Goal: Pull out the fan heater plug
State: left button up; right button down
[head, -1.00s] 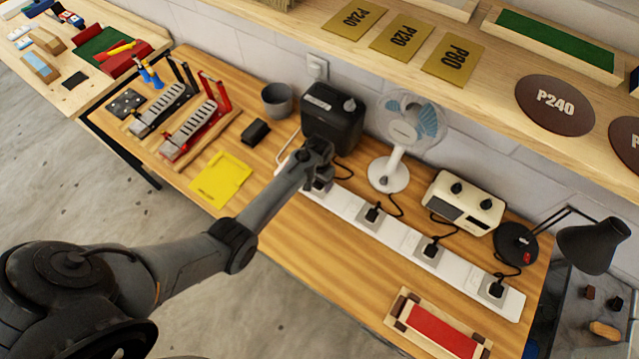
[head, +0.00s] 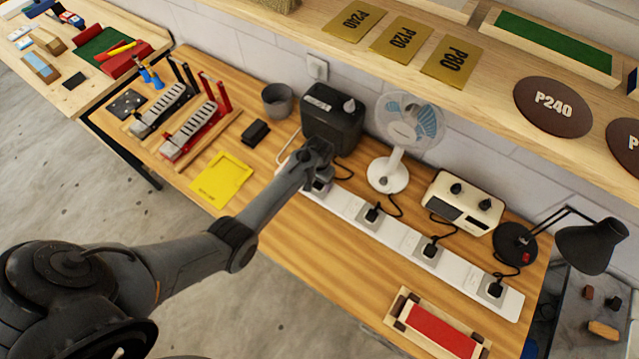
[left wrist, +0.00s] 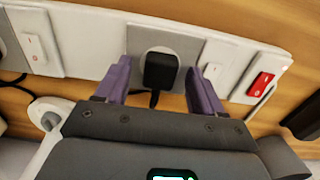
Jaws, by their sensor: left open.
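The fan heater (head: 345,125) is a dark box at the back of the bench, left of the white fan. A long white power strip (head: 345,208) runs along the bench. In the left wrist view a black plug (left wrist: 160,72) sits in the strip's grey socket plate (left wrist: 190,48), with a cord behind it. My left gripper (head: 319,185) is over the strip's left end, in front of the heater. In the left wrist view its purple fingers (left wrist: 158,82) are open, one on each side of the plug, with gaps. In the head view the wrist mostly hides this plug. My right gripper is not in view.
Several other black plugs, such as one (head: 372,214), sit along the strip. A desk fan (head: 389,174), cream radio-like box (head: 462,203) and lamp (head: 590,245) stand behind it. A red switch (left wrist: 262,85) is beside the socket. A shelf overhangs the back. The front middle bench is clear.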

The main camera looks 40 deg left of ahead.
aim_at(319, 183)
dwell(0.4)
pick_arm(q)
grip_shut()
dwell(0.4)
jog(key=shift+r+p, duration=0.2)
jog(key=shift+p, duration=0.2)
jog(key=shift+r+p, duration=2.85)
jog(key=shift+p, duration=0.3)
